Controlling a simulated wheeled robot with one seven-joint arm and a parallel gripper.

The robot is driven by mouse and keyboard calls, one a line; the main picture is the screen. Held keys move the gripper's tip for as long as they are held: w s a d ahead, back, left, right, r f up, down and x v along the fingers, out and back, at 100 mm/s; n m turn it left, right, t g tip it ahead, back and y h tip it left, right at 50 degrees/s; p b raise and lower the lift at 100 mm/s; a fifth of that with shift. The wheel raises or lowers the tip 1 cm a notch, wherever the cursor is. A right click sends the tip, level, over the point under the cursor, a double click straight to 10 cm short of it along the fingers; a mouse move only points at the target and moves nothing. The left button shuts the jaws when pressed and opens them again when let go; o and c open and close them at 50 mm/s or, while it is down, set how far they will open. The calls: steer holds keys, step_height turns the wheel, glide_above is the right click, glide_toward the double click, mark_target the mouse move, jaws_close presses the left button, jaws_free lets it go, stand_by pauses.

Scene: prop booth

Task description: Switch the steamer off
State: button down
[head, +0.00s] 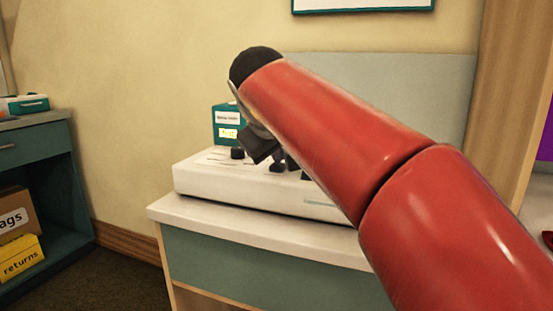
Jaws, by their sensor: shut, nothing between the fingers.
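A white control box (215,182) with black knobs or sliders on its top lies on a light-topped cabinet. One black knob (237,153) shows clear at the left. More dark controls (277,165) show to its right, partly behind my arm. I cannot tell which control belongs to the steamer, and no steamer is recognisable. My gripper (262,150) is shut and empty, over the middle of the box. Its fingertips are small and dark here, so I cannot tell whether they touch a control. My red arm hides the right part of the box.
A teal box (226,113) with white and yellow labels stands behind the control box. The light cabinet top (240,222) is bare along its front edge. A grey-green backboard (400,75) rises behind. At left, a teal shelf unit (45,142) holds a yellow "returns" box (20,258).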

mark_target(277, 166)
steer(key=shift+r, duration=0.15)
step_height(277, 166, up, 6)
steer(key=p, duration=0.6)
steer(key=shift+r, duration=0.1)
